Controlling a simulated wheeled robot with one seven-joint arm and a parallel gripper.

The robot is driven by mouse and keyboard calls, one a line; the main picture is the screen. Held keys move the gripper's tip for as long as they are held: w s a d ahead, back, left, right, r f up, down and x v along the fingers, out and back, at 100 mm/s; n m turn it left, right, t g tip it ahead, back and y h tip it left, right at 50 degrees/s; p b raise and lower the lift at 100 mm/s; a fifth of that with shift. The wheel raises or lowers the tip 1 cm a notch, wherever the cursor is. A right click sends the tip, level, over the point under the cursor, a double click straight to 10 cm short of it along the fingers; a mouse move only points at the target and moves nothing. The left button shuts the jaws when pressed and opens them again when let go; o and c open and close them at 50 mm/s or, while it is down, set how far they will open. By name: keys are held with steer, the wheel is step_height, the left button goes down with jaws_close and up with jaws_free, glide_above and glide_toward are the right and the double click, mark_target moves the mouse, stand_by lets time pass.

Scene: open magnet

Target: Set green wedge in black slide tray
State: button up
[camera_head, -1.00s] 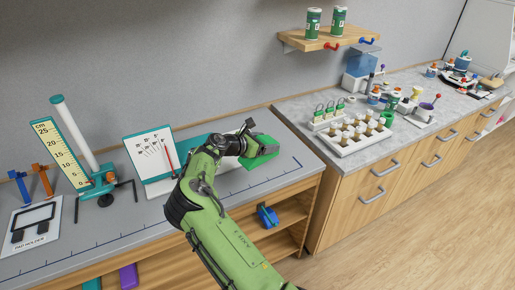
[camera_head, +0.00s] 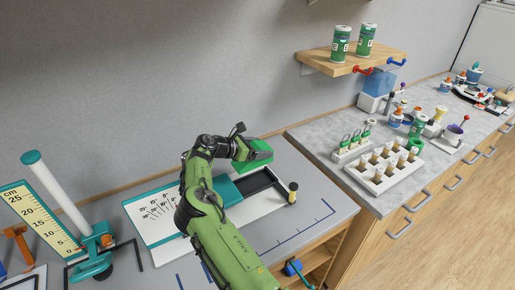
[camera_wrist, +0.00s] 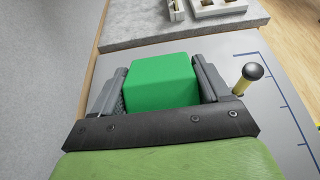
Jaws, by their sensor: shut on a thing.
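The green wedge (camera_wrist: 160,82) is between the two fingers of my gripper (camera_wrist: 160,88) in the wrist view, with both fingers against its sides. In the head view my gripper (camera_head: 243,150) holds the wedge (camera_head: 256,154) above the back of the workbench. The black slide tray (camera_head: 256,182) is a dark recess in a white board with a teal part, below and slightly in front of the wedge. My arm covers part of the board. In the wrist view the wedge and gripper hide the tray.
A dark-topped yellow peg (camera_head: 292,193) stands at the board's right end. A chart with angle marks (camera_head: 155,212) is left of my arm. A ruler stand (camera_head: 38,218) is further left. A vial rack (camera_head: 383,168) stands on the right counter.

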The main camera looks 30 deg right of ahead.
steer(key=shift+s+f+b, duration=0.25)
steer(key=shift+f+b, duration=0.45)
steer(key=shift+f, duration=0.05)
step_height(320, 180, down, 2)
steer(key=shift+w+f+b, duration=0.1)
steer(key=shift+f+b, duration=0.15)
steer(key=shift+b, duration=0.8)
step_height(320, 180, down, 4)
steer(key=b, duration=0.3)
steer(key=shift+r, duration=0.1)
steer(key=shift+f+b, duration=0.4)
steer(key=shift+f, duration=0.9)
steer(key=shift+a+f, duration=0.1)
steer(key=o, duration=1)
step_height(320, 180, up, 10)
steer(key=shift+r+p, duration=0.1)
steer(key=shift+p, duration=0.45)
